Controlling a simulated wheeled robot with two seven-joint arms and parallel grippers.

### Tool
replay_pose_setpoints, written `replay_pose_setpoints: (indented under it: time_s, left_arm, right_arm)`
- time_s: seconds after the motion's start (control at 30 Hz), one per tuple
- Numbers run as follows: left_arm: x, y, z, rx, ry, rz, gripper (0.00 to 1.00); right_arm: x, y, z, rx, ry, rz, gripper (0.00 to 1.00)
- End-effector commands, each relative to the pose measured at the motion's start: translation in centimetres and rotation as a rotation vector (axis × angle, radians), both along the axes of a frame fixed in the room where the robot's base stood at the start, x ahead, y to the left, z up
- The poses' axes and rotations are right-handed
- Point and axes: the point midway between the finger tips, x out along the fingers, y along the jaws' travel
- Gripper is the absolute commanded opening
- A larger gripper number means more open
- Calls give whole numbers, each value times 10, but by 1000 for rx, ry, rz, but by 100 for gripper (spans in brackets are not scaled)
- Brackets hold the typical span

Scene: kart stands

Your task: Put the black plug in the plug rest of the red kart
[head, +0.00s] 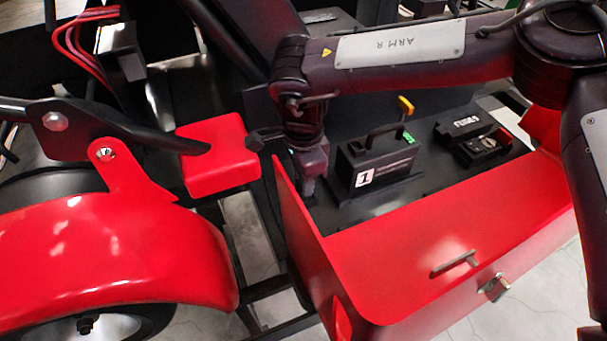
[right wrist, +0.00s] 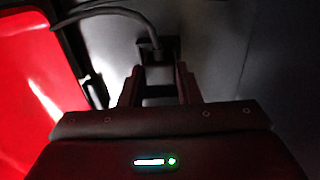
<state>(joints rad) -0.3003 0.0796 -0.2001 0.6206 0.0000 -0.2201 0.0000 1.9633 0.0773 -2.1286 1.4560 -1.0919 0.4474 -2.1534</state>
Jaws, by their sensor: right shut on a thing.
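My right gripper (head: 310,185) reaches down inside the left end of the red kart's open side box (head: 440,265). In the right wrist view its two fingers (right wrist: 158,90) are closed on the black plug (right wrist: 157,50). A black cable (right wrist: 115,12) leaves the plug and bends to the left. The plug is hidden behind the gripper in the head view. I cannot pick out the plug rest, and I cannot tell whether the plug touches anything besides the fingers. My left gripper is not in view.
Another black device (head: 475,142) sits further right. The box's red left wall and a red block (head: 215,155) are close on the left.

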Motion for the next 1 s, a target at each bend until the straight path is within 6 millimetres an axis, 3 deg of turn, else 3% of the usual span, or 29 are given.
replay_pose_setpoints:
  time_s: [0.23, 0.27, 0.4, 0.8, 1.0]
  left_arm:
    - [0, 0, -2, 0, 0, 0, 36]
    - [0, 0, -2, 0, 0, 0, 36]
    - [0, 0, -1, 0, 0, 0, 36]
    - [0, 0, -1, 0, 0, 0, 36]
    - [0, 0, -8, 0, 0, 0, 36]
  right_arm:
    - [0, 0, -4, 0, 0, 0, 7]
    - [0, 0, -3, 0, -1, 0, 33]
    - [0, 0, -2, 0, 0, 0, 51]
    - [1, 0, 5, 1, -2, 0, 52]
    - [2, 0, 42, 2, -6, 0, 52]
